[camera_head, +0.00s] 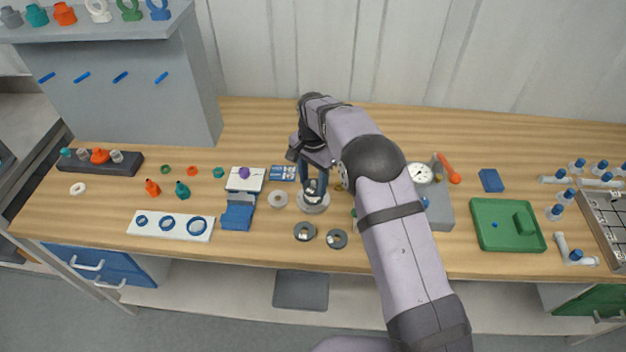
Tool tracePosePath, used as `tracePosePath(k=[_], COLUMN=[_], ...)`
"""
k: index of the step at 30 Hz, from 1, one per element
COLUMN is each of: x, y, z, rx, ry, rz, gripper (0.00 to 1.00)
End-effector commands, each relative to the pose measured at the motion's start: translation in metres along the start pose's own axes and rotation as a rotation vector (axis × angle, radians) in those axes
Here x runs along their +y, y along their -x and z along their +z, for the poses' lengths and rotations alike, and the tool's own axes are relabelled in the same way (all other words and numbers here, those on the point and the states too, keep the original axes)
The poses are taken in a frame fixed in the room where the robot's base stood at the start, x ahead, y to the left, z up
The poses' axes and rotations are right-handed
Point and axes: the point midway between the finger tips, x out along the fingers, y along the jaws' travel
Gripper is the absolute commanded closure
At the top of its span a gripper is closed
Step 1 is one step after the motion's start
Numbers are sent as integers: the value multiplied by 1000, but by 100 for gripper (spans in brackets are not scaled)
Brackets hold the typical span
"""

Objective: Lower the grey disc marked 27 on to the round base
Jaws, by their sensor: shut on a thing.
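My gripper (315,180) points down over the round base (313,207), a light grey metal disc-shaped stand on the wooden table. It is shut on a small grey piece (314,187), which looks like the grey disc, just above or at the base. Whether the piece touches the base cannot be told at this size, and my fingers and arm hide part of it. No number 27 can be read. Two dark grey ring-shaped discs (304,231) (337,239) lie in front of the base, and a lighter ring (278,199) lies to its left.
A blue block (237,215) and a white tray with blue rings (170,226) are to the left. A grey gauge block (437,210) is right of my arm, then a green tray (505,239). The table behind the base is mostly clear.

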Motion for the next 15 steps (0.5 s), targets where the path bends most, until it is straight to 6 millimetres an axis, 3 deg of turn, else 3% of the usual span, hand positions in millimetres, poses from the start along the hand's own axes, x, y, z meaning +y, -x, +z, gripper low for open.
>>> tracePosePath(k=[7,8,10,15], x=[0,0,0,0], y=[0,0,0,0], z=[0,0,0,0], rx=[0,0,0,0], ry=[0,0,0,0], rz=[0,0,0,0], gripper=[77,53,36,34])
